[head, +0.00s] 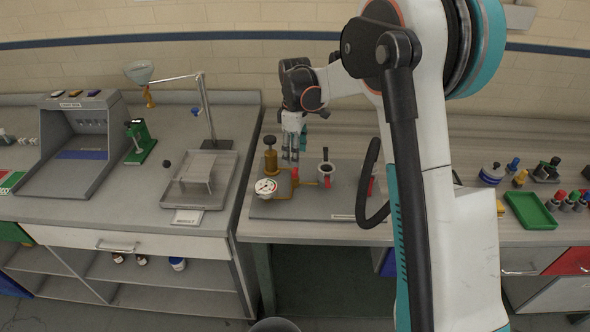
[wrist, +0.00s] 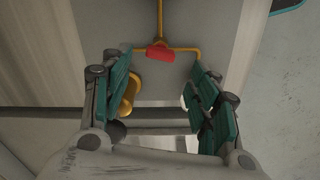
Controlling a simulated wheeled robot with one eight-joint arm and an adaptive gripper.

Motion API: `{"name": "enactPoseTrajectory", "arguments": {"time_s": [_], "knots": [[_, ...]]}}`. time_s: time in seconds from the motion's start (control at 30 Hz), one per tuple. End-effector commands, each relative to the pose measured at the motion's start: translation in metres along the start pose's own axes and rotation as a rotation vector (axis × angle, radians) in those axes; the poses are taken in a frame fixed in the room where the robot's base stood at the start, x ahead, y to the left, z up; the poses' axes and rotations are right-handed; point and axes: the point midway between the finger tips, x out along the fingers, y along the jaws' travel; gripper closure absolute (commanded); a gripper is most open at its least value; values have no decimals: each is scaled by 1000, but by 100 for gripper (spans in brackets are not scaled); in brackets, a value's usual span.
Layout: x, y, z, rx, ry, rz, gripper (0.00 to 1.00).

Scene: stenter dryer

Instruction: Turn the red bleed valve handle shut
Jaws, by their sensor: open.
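The red bleed valve handle (wrist: 160,53) shows in the wrist view as a short red bar on a thin brass pipe (wrist: 184,50), lying slightly tilted. In the head view the red handle (head: 294,175) is small, just below my gripper (head: 291,158). My gripper also shows in the wrist view (wrist: 160,70), with teal finger pads spread wide to the left and right. It is open and empty, and the handle lies between and beyond the fingertips. I see no contact with the handle. My gripper points down over the grey base plate (head: 290,211).
On the plate, a white dial gauge (head: 266,187) and a brass fitting with a dark knob (head: 270,158) stand left of the handle. A lamp-like stand (head: 206,108) and tray are farther left. The plate's front is clear.

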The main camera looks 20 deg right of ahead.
Motion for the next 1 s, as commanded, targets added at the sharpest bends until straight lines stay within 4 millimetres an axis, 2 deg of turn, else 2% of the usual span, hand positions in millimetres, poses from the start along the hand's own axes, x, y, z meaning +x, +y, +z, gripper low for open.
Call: {"name": "enactPoseTrajectory", "arguments": {"time_s": [0.03,0.1,0.3,0.5,0.77,0.87,0.97,1.0], "knots": [[13,0,0,0,0,0,45],[26,0,0,0,0,0,45],[53,0,0,0,0,0,45],[64,0,0,1,0,0,45],[64,0,0,1,0,0,45],[64,0,0,1,0,0,63],[64,0,0,1,0,0,86],[64,0,0,1,0,0,89]]}}
